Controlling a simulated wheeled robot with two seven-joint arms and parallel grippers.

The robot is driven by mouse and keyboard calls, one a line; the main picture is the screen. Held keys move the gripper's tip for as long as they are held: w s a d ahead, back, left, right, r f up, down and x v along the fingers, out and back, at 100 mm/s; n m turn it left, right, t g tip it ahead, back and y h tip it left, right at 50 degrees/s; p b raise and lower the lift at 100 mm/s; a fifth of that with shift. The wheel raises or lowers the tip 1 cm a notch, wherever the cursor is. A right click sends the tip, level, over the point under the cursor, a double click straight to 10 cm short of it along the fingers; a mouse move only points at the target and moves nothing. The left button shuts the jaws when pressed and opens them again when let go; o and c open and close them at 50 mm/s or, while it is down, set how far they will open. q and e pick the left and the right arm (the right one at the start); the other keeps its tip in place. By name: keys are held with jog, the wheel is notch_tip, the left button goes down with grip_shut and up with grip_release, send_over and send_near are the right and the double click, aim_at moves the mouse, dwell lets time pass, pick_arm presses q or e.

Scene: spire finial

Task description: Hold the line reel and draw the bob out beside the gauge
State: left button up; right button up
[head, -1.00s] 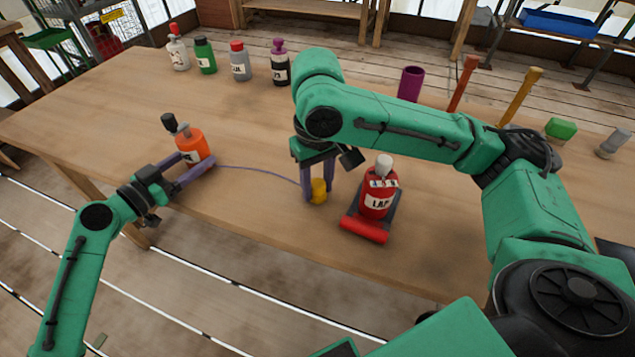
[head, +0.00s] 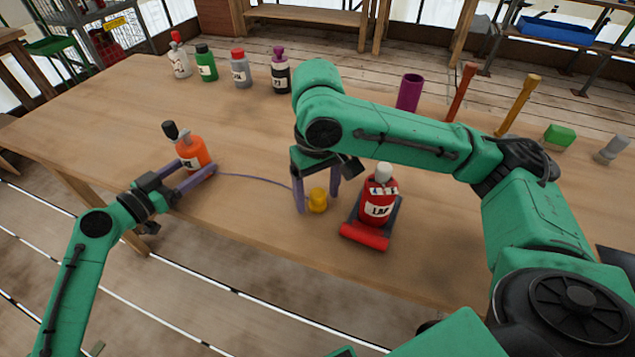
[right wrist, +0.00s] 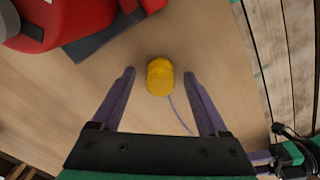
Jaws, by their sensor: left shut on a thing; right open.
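The orange line reel (head: 192,154), bottle-shaped with a dark cap, stands near the table's front left edge. My left gripper (head: 196,169) is shut on it low down. A thin purple line (head: 250,178) runs from it across to the yellow bob (head: 318,200), which rests on the table. My right gripper (head: 317,206) is open around the bob, one finger on each side. In the right wrist view the bob (right wrist: 160,77) sits between the spread fingertips, apart from both. A red labelled bottle (head: 378,198) on a dark base with a red front bar stands just right; I cannot tell which part is the gauge.
Several small bottles (head: 240,70) stand along the back left. A purple cup (head: 409,92), a red post (head: 461,92), a yellow post (head: 519,100) and a green block (head: 559,136) are at the back right. The table middle (head: 150,100) is clear.

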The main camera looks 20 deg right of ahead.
aim_at(317, 193)
pick_arm(q)
jog(key=o, duration=1)
jog(key=shift+c, duration=0.2)
jog(key=v, duration=1.2)
pick_arm(e)
notch_tip(317, 193, up, 12)
jog(key=shift+f, duration=0.2)
pick_arm(q)
jog(key=shift+a, duration=0.1)
